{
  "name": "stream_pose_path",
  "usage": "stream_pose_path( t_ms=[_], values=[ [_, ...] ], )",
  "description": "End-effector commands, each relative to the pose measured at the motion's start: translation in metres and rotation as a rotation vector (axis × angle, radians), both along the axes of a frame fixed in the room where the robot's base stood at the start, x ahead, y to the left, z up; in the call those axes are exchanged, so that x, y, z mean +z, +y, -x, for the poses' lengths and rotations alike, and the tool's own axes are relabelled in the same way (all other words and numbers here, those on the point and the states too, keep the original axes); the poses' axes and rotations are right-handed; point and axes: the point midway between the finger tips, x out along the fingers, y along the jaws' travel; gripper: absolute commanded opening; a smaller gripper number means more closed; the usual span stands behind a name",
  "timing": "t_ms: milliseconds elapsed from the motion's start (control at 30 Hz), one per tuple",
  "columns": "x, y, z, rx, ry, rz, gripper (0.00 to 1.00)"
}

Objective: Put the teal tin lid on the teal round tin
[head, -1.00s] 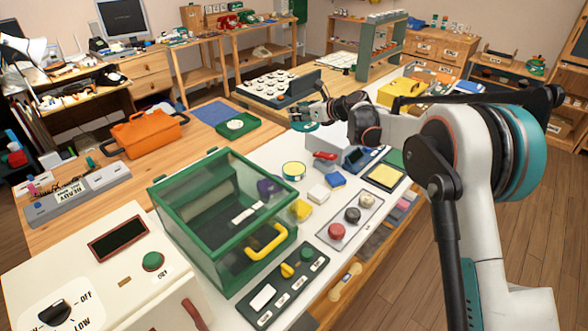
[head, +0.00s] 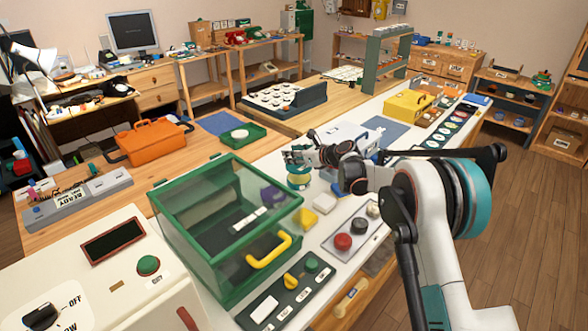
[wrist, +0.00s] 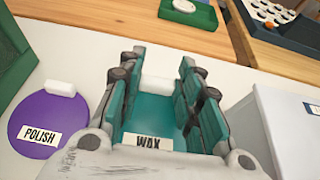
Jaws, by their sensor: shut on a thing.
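The teal tin lid (wrist: 150,110), labelled WAX and with a white handle, is between the fingers of my gripper (wrist: 158,84) in the wrist view. My gripper is shut on it. In the head view my gripper (head: 298,157) is directly over the teal round tin (head: 299,181), which has a yellow band and stands on the white counter. The lid is mostly hidden by the fingers there. I cannot tell whether it touches the tin's rim. The tin is hidden beneath the lid in the wrist view.
A purple POLISH lid (wrist: 42,118) lies just left of my gripper. A green-framed clear case (head: 225,215) stands left of the tin. A white box (wrist: 285,125) is on the right. Yellow (head: 324,203) and white blocks sit in front of the tin.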

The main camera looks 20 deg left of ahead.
Motion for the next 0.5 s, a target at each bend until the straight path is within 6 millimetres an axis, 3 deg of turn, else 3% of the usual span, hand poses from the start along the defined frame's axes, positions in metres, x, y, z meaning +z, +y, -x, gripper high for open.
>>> stream_pose_path(
  t_ms=[167,400,500],
  values=[
    [-0.011,0.0,0.0,0.0,0.0,0.0,0.0],
    [-0.044,0.0,0.0,0.0,0.0,0.0,0.0],
    [-0.047,0.0,0.0,0.0,0.0,0.0,0.0]
  ],
)
